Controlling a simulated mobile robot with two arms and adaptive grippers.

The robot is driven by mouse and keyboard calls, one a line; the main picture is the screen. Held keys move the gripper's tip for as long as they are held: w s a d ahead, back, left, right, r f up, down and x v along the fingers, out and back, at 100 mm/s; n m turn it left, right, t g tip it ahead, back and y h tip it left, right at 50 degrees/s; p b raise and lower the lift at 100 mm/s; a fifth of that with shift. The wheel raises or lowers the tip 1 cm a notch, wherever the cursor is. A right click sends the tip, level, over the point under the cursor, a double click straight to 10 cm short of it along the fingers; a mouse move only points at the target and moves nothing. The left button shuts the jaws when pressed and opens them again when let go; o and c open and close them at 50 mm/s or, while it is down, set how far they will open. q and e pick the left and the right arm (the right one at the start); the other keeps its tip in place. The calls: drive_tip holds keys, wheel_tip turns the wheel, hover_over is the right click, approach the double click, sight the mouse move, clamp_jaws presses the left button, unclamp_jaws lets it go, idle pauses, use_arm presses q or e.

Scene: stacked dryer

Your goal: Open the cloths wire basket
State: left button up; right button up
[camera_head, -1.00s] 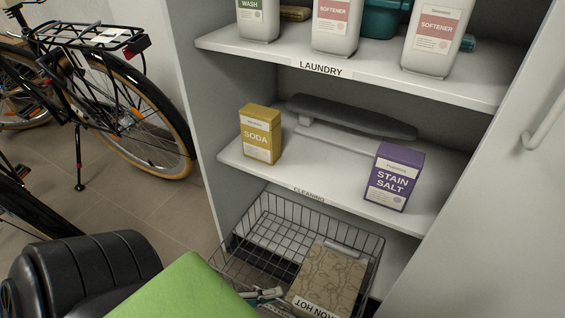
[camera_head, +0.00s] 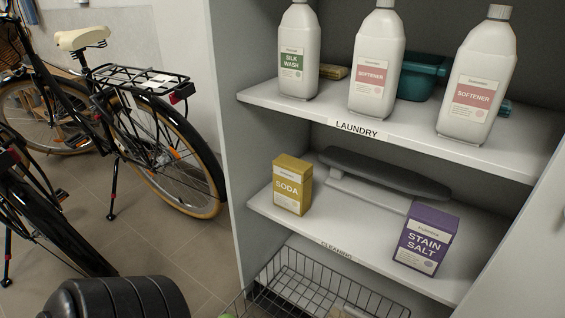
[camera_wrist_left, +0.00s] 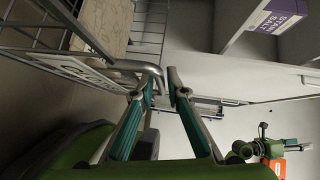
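The wire basket (camera_head: 325,285) is at the bottom of the cabinet in the head view, cut off by the lower picture edge. In the left wrist view its wire side (camera_wrist_left: 50,25) and a bent metal handle (camera_wrist_left: 150,70) show at upper left. My left gripper (camera_wrist_left: 163,84) has its teal fingers apart, with the end of the handle showing at or between the fingertips. Whether the fingers touch it I cannot tell. A patterned brown box (camera_wrist_left: 105,22) lies in the basket.
Above the basket are a cleaning shelf (camera_head: 345,238) with a soda box (camera_head: 292,186) and a stain salt box (camera_head: 426,238), and a laundry shelf (camera_head: 400,130) with bottles. A white door is at right.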

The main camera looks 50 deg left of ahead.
use_arm(q)
drive_tip(key=v, duration=1.2)
idle(0.3)
